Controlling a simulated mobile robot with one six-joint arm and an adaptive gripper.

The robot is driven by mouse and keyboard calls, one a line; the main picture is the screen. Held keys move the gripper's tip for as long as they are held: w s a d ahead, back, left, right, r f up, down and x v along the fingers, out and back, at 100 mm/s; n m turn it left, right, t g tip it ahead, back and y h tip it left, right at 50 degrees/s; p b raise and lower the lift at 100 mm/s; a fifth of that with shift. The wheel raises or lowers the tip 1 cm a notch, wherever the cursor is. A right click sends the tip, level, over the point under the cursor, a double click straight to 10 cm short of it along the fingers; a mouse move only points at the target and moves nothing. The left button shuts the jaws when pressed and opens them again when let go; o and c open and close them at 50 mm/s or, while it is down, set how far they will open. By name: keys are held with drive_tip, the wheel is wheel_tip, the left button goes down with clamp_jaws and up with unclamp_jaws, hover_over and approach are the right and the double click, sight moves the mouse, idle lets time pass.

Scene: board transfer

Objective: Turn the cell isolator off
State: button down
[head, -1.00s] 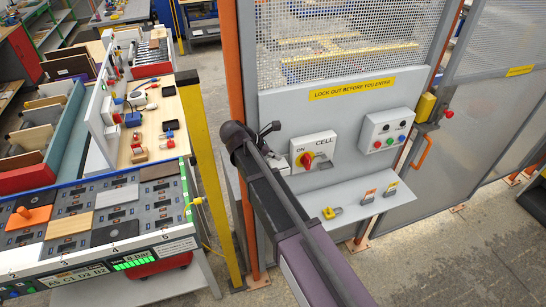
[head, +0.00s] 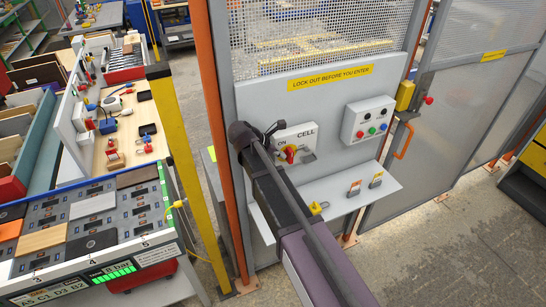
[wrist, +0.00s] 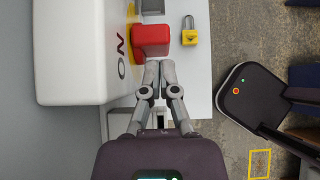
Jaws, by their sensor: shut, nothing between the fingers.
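The cell isolator is a white box (head: 308,133) marked CELL and ON on the grey panel, with a red handle (head: 290,153) on a yellow disc. In the wrist view the red handle (wrist: 151,40) sticks out from the box (wrist: 75,50), beside the letters ON. My gripper (wrist: 158,66) is shut and empty, its fingertips at the near edge of the handle. I cannot tell whether they touch it. In the head view my gripper (head: 271,130) overlaps the left side of the box, partly hiding it. The handle's exact angle is hard to tell.
A yellow padlock (wrist: 190,36) lies on the grey shelf (head: 345,195) below the isolator, near two tags. A control box (head: 368,120) with buttons is to the right, then a gate with an orange handle (head: 403,141). A yellow post (head: 180,150) stands left.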

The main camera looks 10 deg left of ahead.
drive_tip(key=shift+w+d, duration=0.2)
drive_tip(key=shift+d, duration=0.05)
